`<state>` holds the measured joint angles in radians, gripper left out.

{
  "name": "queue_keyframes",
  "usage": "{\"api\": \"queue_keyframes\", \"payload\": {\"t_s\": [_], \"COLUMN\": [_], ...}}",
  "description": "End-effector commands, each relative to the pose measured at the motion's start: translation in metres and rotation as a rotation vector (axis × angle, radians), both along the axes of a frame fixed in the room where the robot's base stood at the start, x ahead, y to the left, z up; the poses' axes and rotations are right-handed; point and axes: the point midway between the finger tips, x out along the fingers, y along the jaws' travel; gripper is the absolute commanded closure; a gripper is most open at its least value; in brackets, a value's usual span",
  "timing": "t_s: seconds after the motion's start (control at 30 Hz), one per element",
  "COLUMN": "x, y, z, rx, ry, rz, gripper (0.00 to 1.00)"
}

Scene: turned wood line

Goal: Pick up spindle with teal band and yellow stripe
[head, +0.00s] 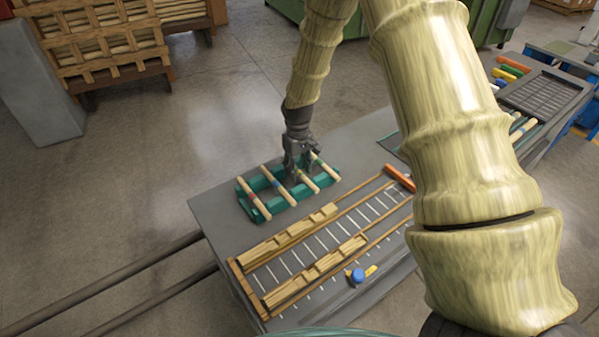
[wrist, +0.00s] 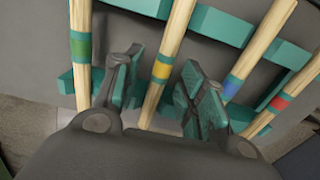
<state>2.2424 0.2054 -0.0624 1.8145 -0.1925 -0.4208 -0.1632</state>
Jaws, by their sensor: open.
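Wooden spindles lie across a teal rack (head: 247,206), which also shows in the wrist view (wrist: 222,26). In the wrist view the colour bands are green (wrist: 80,47), yellow (wrist: 162,68), blue (wrist: 232,86) and red (wrist: 279,102), one per spindle. In the head view my gripper (head: 298,163) is over the rack's right half and partly hides the spindles there.
The rack stands on a grey table (head: 212,206). In front is a wooden rail frame (head: 236,280) with notched wooden blocks (head: 289,236) and an orange end piece (head: 400,178). A blue knob (head: 357,276) is at the near side. A dark tray (head: 543,95) is at the right.

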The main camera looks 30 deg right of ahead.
Motion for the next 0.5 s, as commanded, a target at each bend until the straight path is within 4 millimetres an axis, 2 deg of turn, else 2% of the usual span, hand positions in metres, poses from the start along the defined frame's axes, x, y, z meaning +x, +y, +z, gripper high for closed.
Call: {"api": "queue_keyframes", "payload": {"t_s": [0.2, 0.4, 0.5], "x": [0.0002, 0.0002, 0.0001], "y": [-0.0001, -0.0001, -0.0001], "z": [-0.0002, -0.0001, -0.0001], "rx": [0.0, 0.0, 0.0], "ry": [0.0, 0.0, 0.0], "rz": [0.0, 0.0, 0.0], "gripper": [0.61, 0.97, 1.0]}}
